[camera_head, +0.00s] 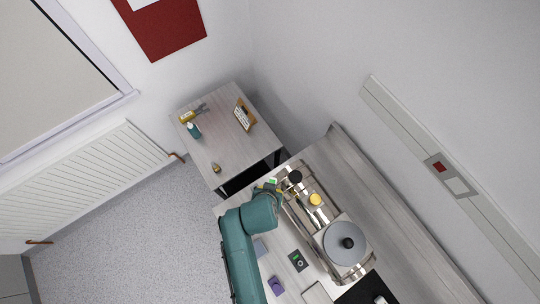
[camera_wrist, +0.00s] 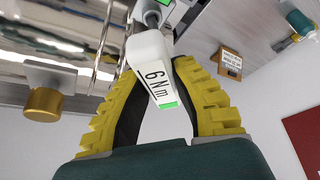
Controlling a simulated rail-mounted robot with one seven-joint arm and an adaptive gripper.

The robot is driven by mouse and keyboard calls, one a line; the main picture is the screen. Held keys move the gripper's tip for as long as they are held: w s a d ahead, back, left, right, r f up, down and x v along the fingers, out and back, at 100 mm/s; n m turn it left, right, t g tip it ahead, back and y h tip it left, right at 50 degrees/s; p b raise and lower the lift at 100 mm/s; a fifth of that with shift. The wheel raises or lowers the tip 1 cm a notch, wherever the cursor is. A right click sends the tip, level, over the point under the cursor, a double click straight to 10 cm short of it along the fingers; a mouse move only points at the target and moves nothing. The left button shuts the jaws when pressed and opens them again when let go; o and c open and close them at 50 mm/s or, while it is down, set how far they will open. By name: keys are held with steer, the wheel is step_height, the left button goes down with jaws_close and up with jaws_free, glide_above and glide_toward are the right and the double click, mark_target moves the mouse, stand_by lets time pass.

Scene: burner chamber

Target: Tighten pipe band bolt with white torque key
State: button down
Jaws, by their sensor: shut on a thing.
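The white torque key (camera_wrist: 152,62), marked "6 Nm" with a green patch, is between the yellow ribbed fingers of my gripper (camera_wrist: 156,75) in the wrist view. My gripper is shut on its body. The key's grey shaft end (camera_wrist: 152,18) points away from me, beside the shiny metal burner chamber (camera_wrist: 45,55). The chamber also shows in the head view (camera_head: 303,215), with my gripper (camera_head: 270,187) at its upper left end. The pipe band and its bolt cannot be clearly made out. Whether the key's tip touches the bolt is unclear.
A yellow knob (camera_head: 316,199), a black knob (camera_head: 295,177) and a round grey disc (camera_head: 345,243) are on the chamber. A side table (camera_head: 225,150) carries a small wooden stand (camera_head: 244,116) and bottles. A purple item (camera_head: 276,285) and a control box (camera_head: 298,260) lie near my arm.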

steer(key=shift+r, duration=1.15)
steer(key=shift+r, duration=2)
steer(key=n, duration=0.2)
steer(key=n+y, duration=0.1)
steer(key=n, duration=0.1)
steer(key=shift+d+y, duration=0.15)
steer(key=shift+y, duration=0.15)
steer(key=shift+n+y, duration=0.4)
steer(key=shift+n, duration=0.6)
